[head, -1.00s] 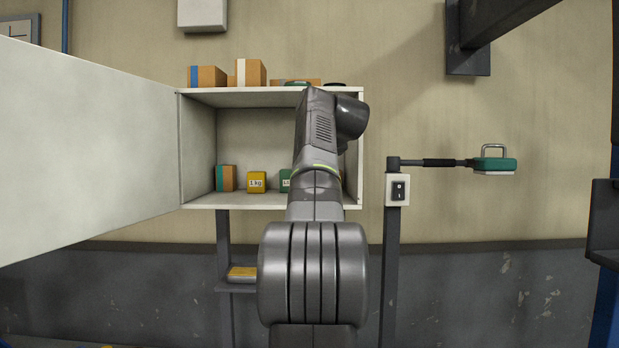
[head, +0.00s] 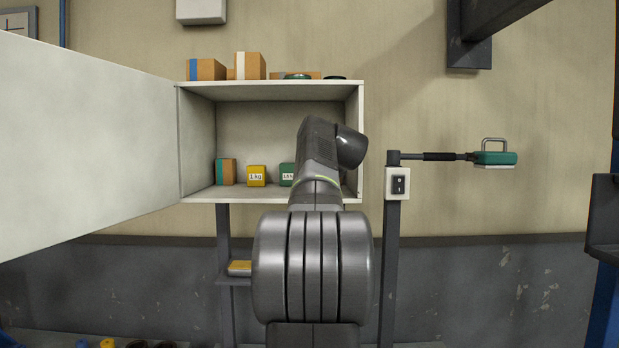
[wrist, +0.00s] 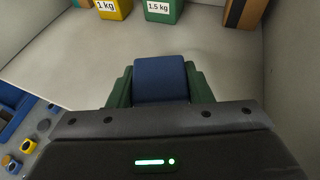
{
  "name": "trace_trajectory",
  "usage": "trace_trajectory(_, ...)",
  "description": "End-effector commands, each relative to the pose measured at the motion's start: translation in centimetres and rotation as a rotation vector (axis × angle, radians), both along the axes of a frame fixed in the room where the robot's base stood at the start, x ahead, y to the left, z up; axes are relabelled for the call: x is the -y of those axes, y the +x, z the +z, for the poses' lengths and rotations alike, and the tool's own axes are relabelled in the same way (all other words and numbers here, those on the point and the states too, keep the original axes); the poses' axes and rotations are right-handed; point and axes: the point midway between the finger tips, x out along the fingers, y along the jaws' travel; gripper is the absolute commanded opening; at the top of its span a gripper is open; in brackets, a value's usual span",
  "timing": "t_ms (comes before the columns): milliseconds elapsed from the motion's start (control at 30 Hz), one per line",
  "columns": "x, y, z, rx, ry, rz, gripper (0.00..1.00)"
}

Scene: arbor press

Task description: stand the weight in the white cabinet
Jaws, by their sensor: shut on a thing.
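The white cabinet (head: 233,196) stands at the wall with its door (head: 85,140) swung open to the left. In the wrist view its pale floor (wrist: 235,65) spreads ahead of my gripper (wrist: 160,85). My gripper is shut on a blue weight (wrist: 160,78), held between its two green fingers. The weight is at the front part of the cabinet floor; I cannot tell whether it touches it. In the head view my arm hides the gripper and the weight.
A yellow 1 kg weight (head: 257,176), a green 1.5 kg weight (head: 287,174) and a brown-teal box (head: 226,172) stand inside. Another brown box (wrist: 245,12) is at the right. Boxes (head: 250,66) lie on top. A switch post (head: 395,240) stands right of the cabinet.

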Motion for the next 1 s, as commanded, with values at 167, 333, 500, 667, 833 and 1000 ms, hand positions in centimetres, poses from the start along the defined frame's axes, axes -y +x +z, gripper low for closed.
trace_trajectory(167,0.0,-0.1,0.1,0.003,0.0,-0.001,0.0)
trace_trajectory(333,0.0,0.0,-0.2,0.001,0.0,0.0,0.59)
trace_trajectory(500,0.0,0.0,-0.2,0.0,0.0,0.0,0.67)
trace_trajectory(667,0.0,0.0,-0.2,0.0,0.0,0.0,0.67)
trace_trajectory(833,0.5,-1.1,0.5,0.002,0.0,-0.001,0.67)
trace_trajectory(1000,1.8,-4.1,1.9,0.004,0.0,-0.003,0.67)
